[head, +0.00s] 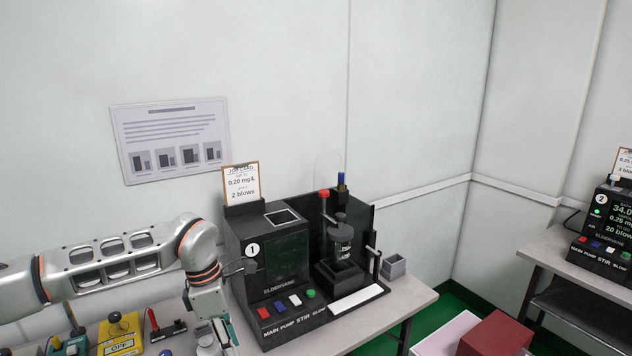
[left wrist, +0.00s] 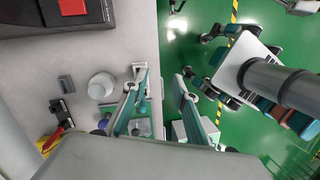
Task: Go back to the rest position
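My left arm reaches in from the left in the head view, its wrist bent down beside the black tester marked 1 (head: 285,262). My left gripper (head: 222,342) is low at the bottom edge of that view, over the front of the table, partly cut off. In the left wrist view its two fingers (left wrist: 162,82) are spread apart, with the table edge and green floor beneath and nothing held between them. My right gripper is in neither view.
The table (head: 412,302) also holds a yellow box (head: 119,336), a red-handled tool (head: 160,327) and a small grey cup (head: 394,267). A white round container (left wrist: 102,86) shows in the wrist view. A red box (head: 497,335) stands right; tester 2 (head: 607,228) is beyond.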

